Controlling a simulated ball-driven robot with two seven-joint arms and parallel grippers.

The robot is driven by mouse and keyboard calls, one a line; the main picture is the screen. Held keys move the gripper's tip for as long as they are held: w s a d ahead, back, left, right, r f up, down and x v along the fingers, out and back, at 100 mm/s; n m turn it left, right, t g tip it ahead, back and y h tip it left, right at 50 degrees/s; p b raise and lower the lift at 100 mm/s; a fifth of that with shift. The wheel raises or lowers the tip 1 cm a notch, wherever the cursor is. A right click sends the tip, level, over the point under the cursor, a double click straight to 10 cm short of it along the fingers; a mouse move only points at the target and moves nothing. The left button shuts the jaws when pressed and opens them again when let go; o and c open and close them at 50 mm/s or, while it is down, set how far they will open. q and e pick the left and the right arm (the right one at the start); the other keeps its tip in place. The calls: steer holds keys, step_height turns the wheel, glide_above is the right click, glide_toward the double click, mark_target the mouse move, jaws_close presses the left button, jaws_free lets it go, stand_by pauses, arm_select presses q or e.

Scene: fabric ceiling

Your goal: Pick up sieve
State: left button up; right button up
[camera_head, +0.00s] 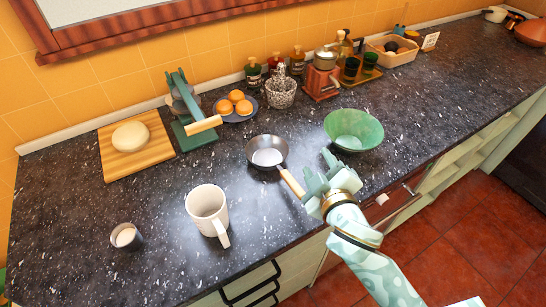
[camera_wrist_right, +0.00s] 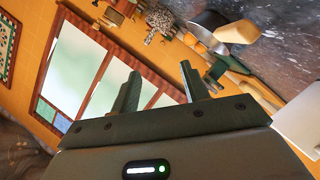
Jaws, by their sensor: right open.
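A small dark round pan-shaped thing with a pale inside (camera_head: 268,157) lies on the counter near the front; it looks like the sieve, but I cannot make out any mesh. Its light wooden handle (camera_head: 291,182) points to the front right. My right gripper (camera_head: 325,172) is open and empty, just right of the handle, with a small gap seen from above. The right wrist view shows its two spread fingers (camera_wrist_right: 158,88) with nothing between them. A grey round thing with a tan handle (camera_wrist_right: 240,33) shows beyond them there. My left gripper is not in view.
A green bowl (camera_head: 354,130) stands close behind my right gripper. A white mug (camera_head: 207,207) and small cup (camera_head: 125,236) stand front left. The front left counter is mostly clear.

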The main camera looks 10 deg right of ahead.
steer(key=a+r+n+y, duration=1.3)
steer(key=a+r+y, duration=0.3)
steer(key=a+r, duration=0.25)
steer(key=s+a+r+n+g+y, duration=0.2)
steer(key=s+a+n+g+y, duration=0.3)
steer(key=n+g, duration=0.35)
steer(key=n+g+h, duration=0.7)
steer(key=n+h, duration=0.1)
steer(key=h, duration=1.3)
glide_above(297, 188)
step_height(297, 188, down, 23)
steer(key=shift+d+f, duration=0.1)
steer(key=shift+f, duration=0.1)
step_height(297, 188, down, 6)
steer(key=shift+f+b, duration=0.15)
steer(key=shift+b, duration=0.2)
jaws_close()
